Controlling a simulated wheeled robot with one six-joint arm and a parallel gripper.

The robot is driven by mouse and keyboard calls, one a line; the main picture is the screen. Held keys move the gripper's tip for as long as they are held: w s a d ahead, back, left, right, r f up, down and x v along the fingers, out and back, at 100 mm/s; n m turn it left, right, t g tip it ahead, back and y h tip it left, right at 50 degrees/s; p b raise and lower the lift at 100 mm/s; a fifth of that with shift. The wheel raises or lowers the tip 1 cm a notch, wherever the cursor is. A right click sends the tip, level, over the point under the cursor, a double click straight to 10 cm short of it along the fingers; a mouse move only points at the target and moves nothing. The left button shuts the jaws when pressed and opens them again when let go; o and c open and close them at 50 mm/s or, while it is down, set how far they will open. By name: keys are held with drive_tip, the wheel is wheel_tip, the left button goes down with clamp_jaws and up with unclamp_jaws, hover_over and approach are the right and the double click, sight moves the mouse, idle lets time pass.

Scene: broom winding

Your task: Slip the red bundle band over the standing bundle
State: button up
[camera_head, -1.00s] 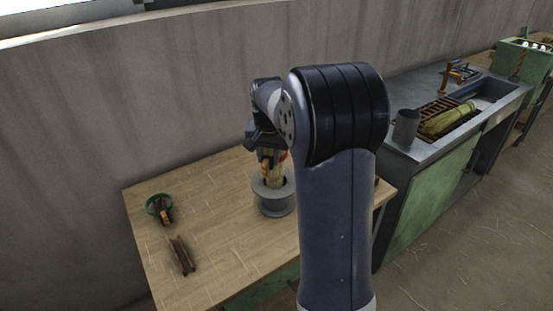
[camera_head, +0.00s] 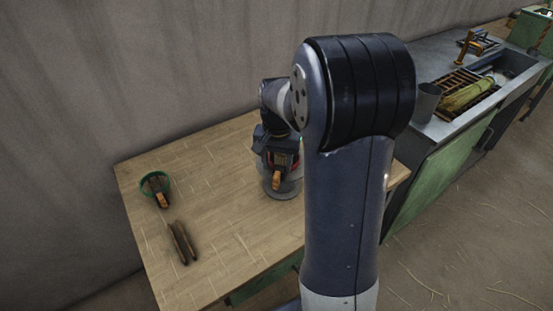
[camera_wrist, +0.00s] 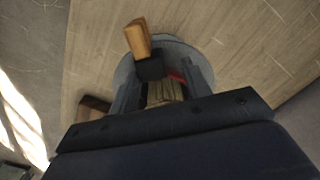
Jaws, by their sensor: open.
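My gripper (camera_wrist: 162,85) is open, with its two grey fingers pointing down over the grey round holder (camera_head: 284,191) on the wooden table. The standing bundle's straw top (camera_wrist: 165,93) shows between the fingers in the wrist view. The red band shows as a thin red strip (camera_wrist: 176,75) beside the bundle and a red edge by the gripper in the head view (camera_head: 296,161).
A green ring with an orange tab (camera_head: 156,186) and dark brown pieces (camera_head: 183,243) lie on the table (camera_head: 225,245) at left. A wall stands behind. At right, a grey counter holds a grey cup (camera_head: 425,102) and a straw bundle (camera_head: 466,95) on a rack.

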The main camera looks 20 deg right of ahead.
drive_tip(key=shift+s+d+f, duration=0.15)
drive_tip(key=shift+s+f, duration=0.2)
drive_tip(key=shift+s, duration=0.1)
drive_tip(key=shift+r, duration=0.2)
wheel_tip(320, 180, up, 11)
drive_tip(key=p, duration=0.1)
drive_tip(key=shift+w, duration=0.25)
